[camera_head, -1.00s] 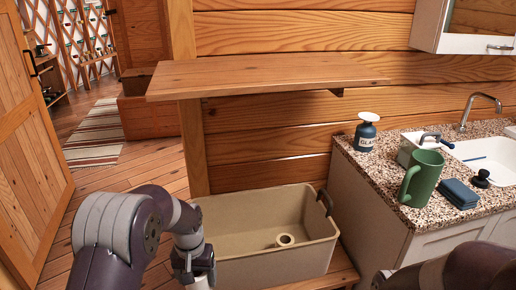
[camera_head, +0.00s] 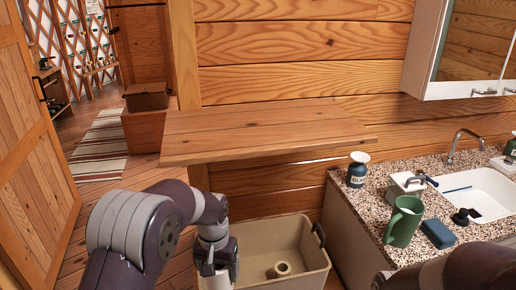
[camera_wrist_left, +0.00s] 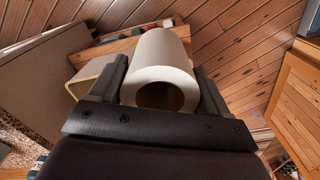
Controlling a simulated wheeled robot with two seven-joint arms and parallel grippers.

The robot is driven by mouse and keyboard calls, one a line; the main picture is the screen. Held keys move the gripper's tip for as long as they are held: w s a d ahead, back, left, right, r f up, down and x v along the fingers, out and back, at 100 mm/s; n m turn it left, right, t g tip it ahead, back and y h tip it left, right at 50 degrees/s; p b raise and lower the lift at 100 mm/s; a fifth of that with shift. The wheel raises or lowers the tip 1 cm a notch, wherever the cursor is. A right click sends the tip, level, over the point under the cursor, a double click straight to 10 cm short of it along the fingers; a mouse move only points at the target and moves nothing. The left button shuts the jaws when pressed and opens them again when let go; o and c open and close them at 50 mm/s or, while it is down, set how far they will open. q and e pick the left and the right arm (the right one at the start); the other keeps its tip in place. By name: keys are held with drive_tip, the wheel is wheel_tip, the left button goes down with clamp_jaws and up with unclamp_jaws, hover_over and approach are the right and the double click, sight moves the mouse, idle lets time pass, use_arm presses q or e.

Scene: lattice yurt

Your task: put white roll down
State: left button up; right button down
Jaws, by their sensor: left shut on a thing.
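The white roll (camera_wrist_left: 163,58) sits between the two fingers of my left gripper (camera_wrist_left: 165,85) in the left wrist view, its open end facing the camera. The gripper is shut on it. In the head view my left gripper (camera_head: 217,276) is low, at the left end of the beige bin, and the held roll is mostly cut off at the bottom edge.
The beige bin (camera_head: 315,262) stands below a bare wooden shelf (camera_head: 262,130). A wooden door (camera_head: 35,150) is at left.

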use_arm(q)
drive_tip(key=s+d+r+n+p, duration=0.1)
drive_tip(key=s+d+r+p, duration=0.1)
drive_tip(key=r+p, duration=0.8)
drive_tip(key=s+d+r+n+p, duration=0.1)
drive_tip(key=d+r+p, duration=0.3)
drive_tip(key=r+p, duration=0.6)
drive_tip(key=s+d+r+n+p, duration=0.1)
drive_tip(key=s+d+r+p, duration=0.2)
drive_tip(key=r+p, duration=0.8)
wheel_tip(320, 180, up, 12)
drive_tip(key=shift+s+d+f+n, duration=0.1)
drive_tip(key=shift+s+d+n, duration=0.1)
drive_tip(key=shift+n, duration=0.2)
drive_tip(key=shift+s+a, duration=0.1)
